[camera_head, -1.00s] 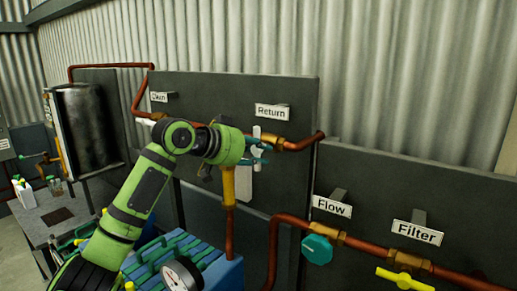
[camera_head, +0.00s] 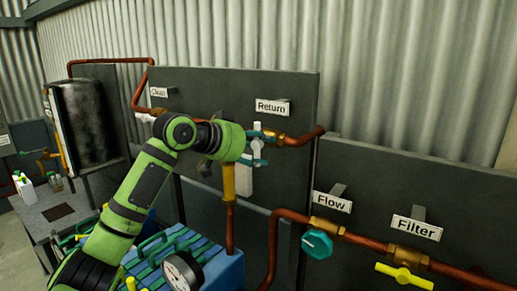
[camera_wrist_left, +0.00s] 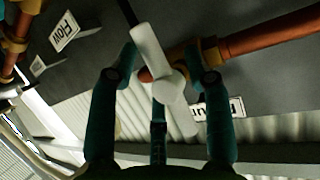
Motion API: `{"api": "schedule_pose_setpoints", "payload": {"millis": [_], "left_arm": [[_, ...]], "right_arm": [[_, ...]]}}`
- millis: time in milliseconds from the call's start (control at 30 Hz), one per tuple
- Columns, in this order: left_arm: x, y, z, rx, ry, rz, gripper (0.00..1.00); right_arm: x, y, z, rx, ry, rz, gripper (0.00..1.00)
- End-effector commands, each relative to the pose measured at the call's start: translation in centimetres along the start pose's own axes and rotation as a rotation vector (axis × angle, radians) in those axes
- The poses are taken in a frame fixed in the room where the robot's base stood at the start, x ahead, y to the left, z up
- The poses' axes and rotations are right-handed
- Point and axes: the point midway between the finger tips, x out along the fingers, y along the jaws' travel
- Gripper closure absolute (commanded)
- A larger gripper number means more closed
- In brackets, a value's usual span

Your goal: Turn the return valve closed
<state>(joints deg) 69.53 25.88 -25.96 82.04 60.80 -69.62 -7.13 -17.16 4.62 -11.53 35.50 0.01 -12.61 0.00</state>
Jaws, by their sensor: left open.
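The return valve has a white bar handle (camera_head: 257,143) that stands about upright on the copper pipe, beneath the "Return" sign (camera_head: 272,107). In the left wrist view the white handle (camera_wrist_left: 150,55) shows close up, between my fingers, tilted in that picture. My left gripper (camera_head: 263,148) is at the valve with its teal fingers spread to either side of the handle. In the left wrist view the gripper (camera_wrist_left: 160,68) is open around the handle, and I cannot tell whether any finger touches it. The gripper and wrist hide part of the valve body. My right gripper is not in view.
Copper pipes (camera_head: 270,245) run along the dark panels. A teal knob (camera_head: 317,244) under "Flow" and a yellow handle (camera_head: 404,277) under "Filter" are to the right. A blue machine (camera_head: 222,275) with a gauge (camera_head: 183,270) stands below my arm.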

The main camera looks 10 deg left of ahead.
Motion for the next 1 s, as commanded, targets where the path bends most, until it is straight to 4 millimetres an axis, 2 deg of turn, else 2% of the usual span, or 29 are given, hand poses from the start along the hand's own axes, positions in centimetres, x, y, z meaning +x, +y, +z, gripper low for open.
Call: {"api": "schedule_pose_setpoints", "payload": {"millis": [167, 600, 800, 1000], "left_arm": [[-1.5, -0.1, -0.1, 0.0, 0.003, -0.003, 0.5], [-10.1, -0.1, 0.0, 0.001, 0.0, -0.003, 0.5], [-11.8, 0.0, 0.0, 0.002, -0.001, -0.001, 0.5], [-12.0, 0.0, 0.0, 0.001, -0.002, 0.0, 0.5]], "right_arm": [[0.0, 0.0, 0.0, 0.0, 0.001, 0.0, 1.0], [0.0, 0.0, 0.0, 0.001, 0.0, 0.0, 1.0], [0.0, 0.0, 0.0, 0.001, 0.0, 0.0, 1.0], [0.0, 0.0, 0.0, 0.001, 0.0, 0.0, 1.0]]}}
